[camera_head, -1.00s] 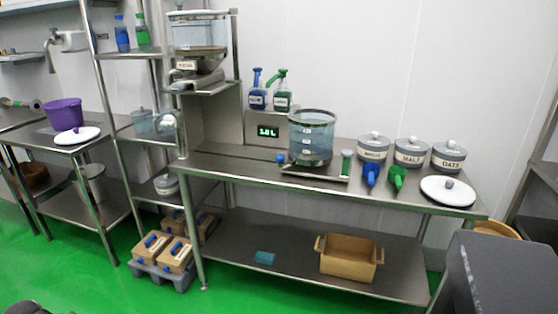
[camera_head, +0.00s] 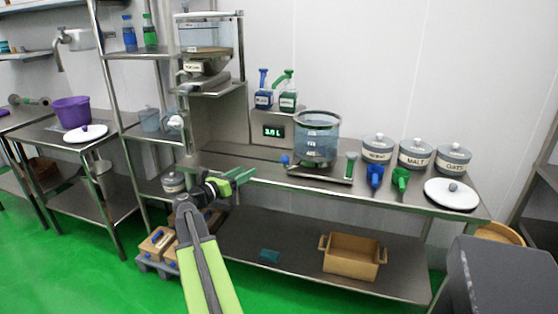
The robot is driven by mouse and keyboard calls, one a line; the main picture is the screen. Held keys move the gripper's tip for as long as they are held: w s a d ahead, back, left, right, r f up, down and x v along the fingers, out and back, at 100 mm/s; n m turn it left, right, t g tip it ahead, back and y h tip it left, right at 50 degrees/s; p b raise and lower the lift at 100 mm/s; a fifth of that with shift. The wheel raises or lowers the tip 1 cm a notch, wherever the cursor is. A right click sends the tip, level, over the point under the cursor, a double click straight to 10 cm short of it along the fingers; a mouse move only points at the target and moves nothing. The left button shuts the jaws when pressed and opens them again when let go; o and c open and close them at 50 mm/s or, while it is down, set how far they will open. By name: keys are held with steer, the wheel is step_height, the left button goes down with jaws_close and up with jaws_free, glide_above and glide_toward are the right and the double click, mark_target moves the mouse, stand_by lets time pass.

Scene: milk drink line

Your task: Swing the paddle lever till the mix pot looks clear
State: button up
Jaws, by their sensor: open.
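The mix pot (camera_head: 317,130) is a see-through cylinder with a dark rim on the steel bench, right of centre. It looks bluish, with a darker, greenish band low down; I cannot tell how clear its contents are. A blue knob (camera_head: 285,160) sits at its lower left and an upright green handle (camera_head: 351,164) at its lower right. I cannot tell which is the paddle lever. My gripper (camera_head: 242,176) is open and empty, its green fingers pointing right at the bench's left front edge. It is left of the pot and blue knob, apart from both.
Blue (camera_head: 375,177) and green (camera_head: 400,179) scoops, labelled canisters (camera_head: 415,154) and a white lid (camera_head: 452,193) stand to the right. A steel shelf post (camera_head: 122,130) rises at left. The bench's front middle is fairly clear.

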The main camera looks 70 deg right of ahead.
mark_target(282, 161)
steer(key=shift+m+g+y, duration=0.4)
steer(key=shift+m+g, duration=0.3)
steer(key=shift+m, duration=0.1)
steer(key=x, duration=0.6)
steer(key=s+x, duration=0.1)
steer(key=x, duration=0.5)
steer(key=s+a+f+x, duration=0.1)
steer(key=x, duration=0.5)
steer(key=shift+s+d, duration=0.25)
jaws_close()
